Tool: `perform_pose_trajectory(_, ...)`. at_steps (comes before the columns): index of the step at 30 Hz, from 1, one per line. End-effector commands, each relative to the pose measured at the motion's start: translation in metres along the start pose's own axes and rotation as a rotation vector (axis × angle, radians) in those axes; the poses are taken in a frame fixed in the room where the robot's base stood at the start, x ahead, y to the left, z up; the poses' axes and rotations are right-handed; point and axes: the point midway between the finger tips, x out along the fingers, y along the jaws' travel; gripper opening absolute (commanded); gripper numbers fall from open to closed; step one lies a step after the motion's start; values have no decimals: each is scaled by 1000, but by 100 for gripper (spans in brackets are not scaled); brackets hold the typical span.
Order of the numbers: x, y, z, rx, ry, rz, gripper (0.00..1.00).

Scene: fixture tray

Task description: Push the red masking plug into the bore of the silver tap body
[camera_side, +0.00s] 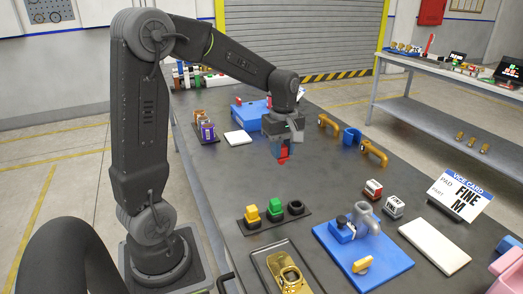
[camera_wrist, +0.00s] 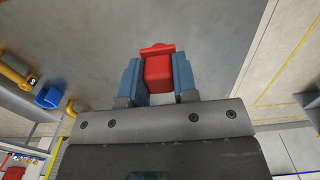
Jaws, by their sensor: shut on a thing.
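My gripper (camera_side: 281,148) is shut on the red masking plug (camera_side: 284,160), held in the air above the middle of the bench. In the wrist view the red plug (camera_wrist: 158,70) sits between the blue fingers of my gripper (camera_wrist: 158,80), its wider end reaching past the tips. The silver tap body (camera_side: 368,217) stands on a blue fixture plate (camera_side: 392,262) at the right front, apart from the plug. Its bore opening is too small to make out. The tap body does not show clearly in the wrist view.
A black holder (camera_side: 277,223) carries yellow, green and black pieces left of the fixture. A metal tray (camera_side: 262,258) with a brass part lies in front.

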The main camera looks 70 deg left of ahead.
Motion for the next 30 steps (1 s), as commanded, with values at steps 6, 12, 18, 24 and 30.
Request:
perform_pose_trajectory(6, -14, 71, 80, 15, 0, 0, 14)
perform_pose_trajectory(12, -21, 104, 151, 10, 0, -1, 14)
perform_pose_trajectory(18, -24, 116, 192, 3, 0, -2, 14)
perform_pose_trajectory(24, -20, 118, 201, 0, 0, -2, 14)
perform_pose_trajectory(30, -2, 118, 200, -1, 0, -3, 14)
